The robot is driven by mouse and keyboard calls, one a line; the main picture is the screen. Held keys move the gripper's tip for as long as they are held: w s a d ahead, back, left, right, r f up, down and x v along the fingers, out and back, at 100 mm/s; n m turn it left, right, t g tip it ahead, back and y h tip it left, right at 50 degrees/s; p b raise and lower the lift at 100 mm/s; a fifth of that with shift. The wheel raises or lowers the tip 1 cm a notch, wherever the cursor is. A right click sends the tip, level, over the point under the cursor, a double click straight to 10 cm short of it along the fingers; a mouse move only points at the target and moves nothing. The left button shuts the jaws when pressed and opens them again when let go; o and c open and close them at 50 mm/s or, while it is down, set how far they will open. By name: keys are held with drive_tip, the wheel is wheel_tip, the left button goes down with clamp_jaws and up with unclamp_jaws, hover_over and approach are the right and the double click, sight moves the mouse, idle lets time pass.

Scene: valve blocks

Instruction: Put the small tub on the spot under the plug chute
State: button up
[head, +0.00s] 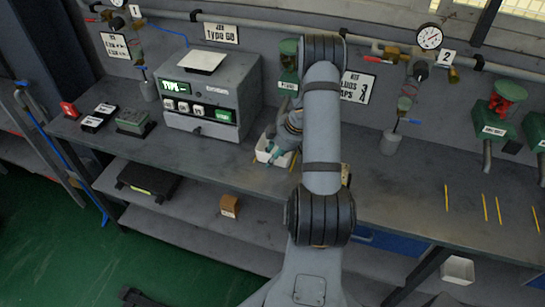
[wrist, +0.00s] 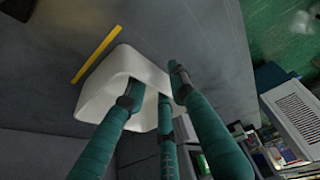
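The small white tub (head: 262,151) is on the grey bench, left of my arm in the head view, between short yellow marks (head: 293,161). In the wrist view the tub (wrist: 104,82) lies beside one yellow mark (wrist: 96,54). My gripper (head: 281,148) is at the tub, its teal fingers low over it. In the wrist view the fingers (wrist: 158,82) straddle part of the tub's near wall; whether they press on it is unclear. A green chute (head: 289,48) on the wall above is partly hidden by my arm; its label is unreadable.
A grey control box (head: 212,95) stands left of the tub. A green unit (head: 134,122) and small boxes lie further left. More green chutes (head: 502,108) hang at the right, above bare bench with yellow marks (head: 485,207). Another white tub (head: 457,269) is low at right.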

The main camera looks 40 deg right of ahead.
drive_tip(key=shift+r, duration=0.25)
drive_tip(key=p+v, duration=0.3)
drive_tip(key=v, duration=0.9)
drive_tip(key=shift+p, duration=0.3)
drive_tip(key=shift+f, duration=0.15)
